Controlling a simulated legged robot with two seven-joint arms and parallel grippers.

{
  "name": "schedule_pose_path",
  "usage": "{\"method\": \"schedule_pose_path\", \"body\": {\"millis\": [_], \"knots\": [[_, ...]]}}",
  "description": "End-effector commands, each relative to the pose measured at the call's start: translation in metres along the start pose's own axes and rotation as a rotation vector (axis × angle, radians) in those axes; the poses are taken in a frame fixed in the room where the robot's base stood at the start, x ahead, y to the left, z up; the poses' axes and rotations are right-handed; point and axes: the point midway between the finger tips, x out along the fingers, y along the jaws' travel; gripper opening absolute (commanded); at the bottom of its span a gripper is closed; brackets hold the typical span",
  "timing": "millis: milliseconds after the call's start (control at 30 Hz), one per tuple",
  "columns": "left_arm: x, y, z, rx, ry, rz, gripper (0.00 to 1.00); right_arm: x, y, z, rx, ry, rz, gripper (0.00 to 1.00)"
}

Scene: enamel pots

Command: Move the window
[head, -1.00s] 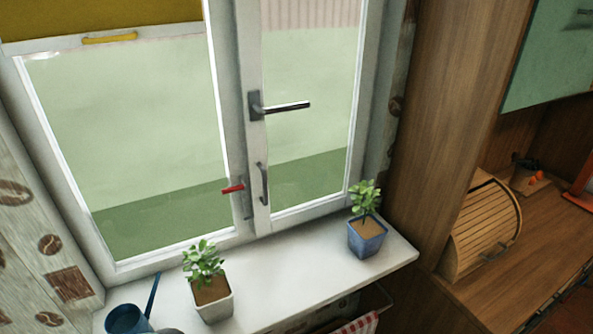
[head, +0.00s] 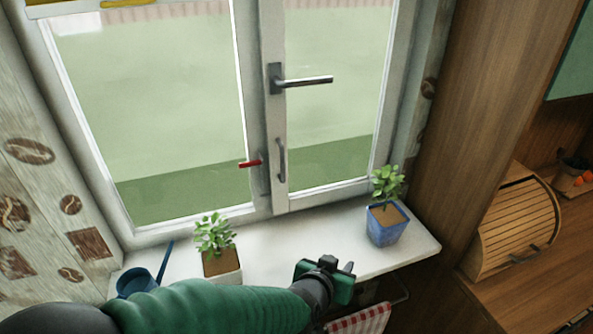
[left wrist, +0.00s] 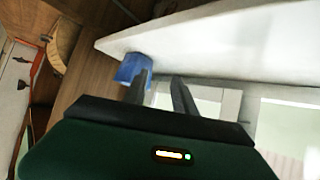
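The white-framed window (head: 256,120) has two panes and looks closed in the head view. A dark lever handle (head: 305,80) sits level on the right sash and points right. Below it is a slim upright pull handle (head: 281,160). A small red-tipped lever (head: 251,163) is on the frame to its left. My left gripper (head: 340,266) is in front of the sill's front edge, below the window and apart from its handles. In the left wrist view its two dark fingers (left wrist: 162,78) are apart with nothing between them. My right gripper is not in view.
The white sill (head: 300,232) holds a plant in a pale pot (head: 222,265), a plant in a blue pot (head: 386,225) and a blue watering can (head: 137,282). A wooden cabinet (head: 480,130) and bread box (head: 515,225) stand right. A checked towel (head: 362,320) hangs below.

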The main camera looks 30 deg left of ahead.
Motion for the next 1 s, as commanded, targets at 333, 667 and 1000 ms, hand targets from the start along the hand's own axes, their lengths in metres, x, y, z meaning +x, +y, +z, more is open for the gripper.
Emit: {"method": "schedule_pose_path", "body": {"millis": [333,667,1000], "knots": [[-0.060,-0.056,-0.093,-0.089,0.509,-0.390,0.32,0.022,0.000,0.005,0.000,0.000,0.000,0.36],[-0.091,-0.097,-0.113,-0.108,0.598,-0.595,0.32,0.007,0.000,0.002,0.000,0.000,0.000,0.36],[-0.069,-0.117,-0.137,-0.107,0.593,-0.591,0.32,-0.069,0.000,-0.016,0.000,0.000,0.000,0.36]]}}
